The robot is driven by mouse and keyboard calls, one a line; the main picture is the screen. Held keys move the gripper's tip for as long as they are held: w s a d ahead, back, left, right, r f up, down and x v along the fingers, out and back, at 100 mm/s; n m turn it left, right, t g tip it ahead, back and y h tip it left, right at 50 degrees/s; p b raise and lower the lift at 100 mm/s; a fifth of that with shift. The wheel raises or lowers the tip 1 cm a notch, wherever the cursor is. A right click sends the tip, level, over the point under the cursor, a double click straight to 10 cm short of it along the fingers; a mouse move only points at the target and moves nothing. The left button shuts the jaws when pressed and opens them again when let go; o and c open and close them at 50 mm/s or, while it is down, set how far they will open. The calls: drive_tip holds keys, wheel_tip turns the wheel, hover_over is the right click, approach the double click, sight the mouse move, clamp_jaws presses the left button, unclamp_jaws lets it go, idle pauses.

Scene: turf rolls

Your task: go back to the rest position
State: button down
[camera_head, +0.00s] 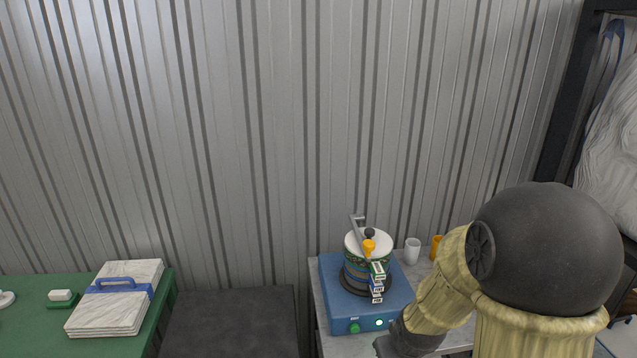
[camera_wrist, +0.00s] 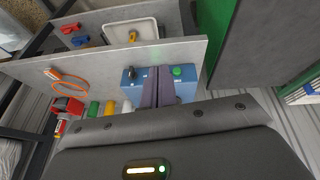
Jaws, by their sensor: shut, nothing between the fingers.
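My gripper (camera_wrist: 157,86) shows in the wrist view as two grey-purple fingers pressed together, shut and empty. Its tips lie in front of a blue box (camera_wrist: 131,90) with a green button, and I cannot tell the distance between them. In the head view my arm fills the lower right and runs down to the bottom edge; the fingers are not visible there.
White (camera_head: 412,252) and yellow (camera_head: 436,246) mugs stand behind. A green table (camera_head: 50,332) holds a strapped white stack (camera_head: 104,318). The grey surface (camera_head: 232,322) between is bare.

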drive_tip(key=s+a+r+m+g, duration=0.1)
drive_tip(key=s+r, duration=0.3)
drive_tip(key=s, duration=0.4)
drive_tip(key=shift+s+r+m+g, duration=0.25)
drive_tip(key=shift+r+m+g, duration=0.15)
drive_tip(key=shift+m, duration=0.4)
drive_tip(key=shift+s, duration=0.2)
drive_tip(key=shift+w, duration=0.15)
idle(1.0)
idle(2.5)
